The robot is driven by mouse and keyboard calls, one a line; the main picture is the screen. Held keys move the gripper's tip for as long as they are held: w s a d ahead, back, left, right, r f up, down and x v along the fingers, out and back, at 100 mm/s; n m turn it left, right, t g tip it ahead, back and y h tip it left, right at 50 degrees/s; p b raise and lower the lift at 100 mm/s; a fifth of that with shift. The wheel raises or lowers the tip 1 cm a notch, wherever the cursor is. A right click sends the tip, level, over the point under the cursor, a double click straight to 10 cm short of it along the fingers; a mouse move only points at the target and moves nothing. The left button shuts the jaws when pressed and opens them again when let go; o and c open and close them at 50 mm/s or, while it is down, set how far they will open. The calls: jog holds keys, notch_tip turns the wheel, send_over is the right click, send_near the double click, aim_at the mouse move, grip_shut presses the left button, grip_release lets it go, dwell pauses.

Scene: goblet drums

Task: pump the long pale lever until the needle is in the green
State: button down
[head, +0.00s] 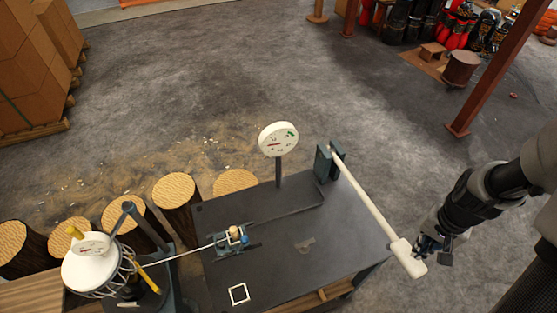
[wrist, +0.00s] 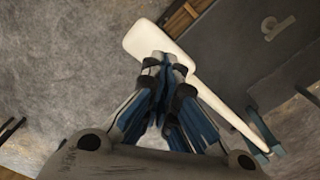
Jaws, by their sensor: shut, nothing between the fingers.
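The long pale lever (head: 370,203) runs from a dark bracket (head: 328,162) at the table's back right corner to a wide handle past the table's right edge. The round white gauge (head: 278,139) stands on a post; its red needle points left, away from the green mark at the upper right of the dial. My gripper (head: 428,244) is at the right of the lever's handle end. In the wrist view my gripper (wrist: 166,70) is shut and empty, its tips overlapping the handle (wrist: 150,40); I cannot tell whether they touch it.
The dark table (head: 280,240) carries a small clamp device (head: 232,240) with a cord to a white drum (head: 92,265) at the left. Several log stumps (head: 175,190) stand behind. Stacked boxes (head: 30,50) are upper left, a red-brown post (head: 497,70) upper right. Open floor lies beyond.

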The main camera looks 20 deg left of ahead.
notch_tip(320, 180, down, 18)
jog(key=b, duration=1.4)
notch_tip(320, 180, up, 18)
jog(key=p, duration=1.4)
jog(key=shift+s+d+r, duration=0.1)
jog(key=shift+s+r, duration=0.05)
notch_tip(320, 180, down, 19)
jog(key=b, duration=1.5)
notch_tip(320, 180, up, 19)
jog(key=p, duration=1.5)
jog(key=shift+s+d, duration=0.1)
jog(key=shift+s, duration=0.05)
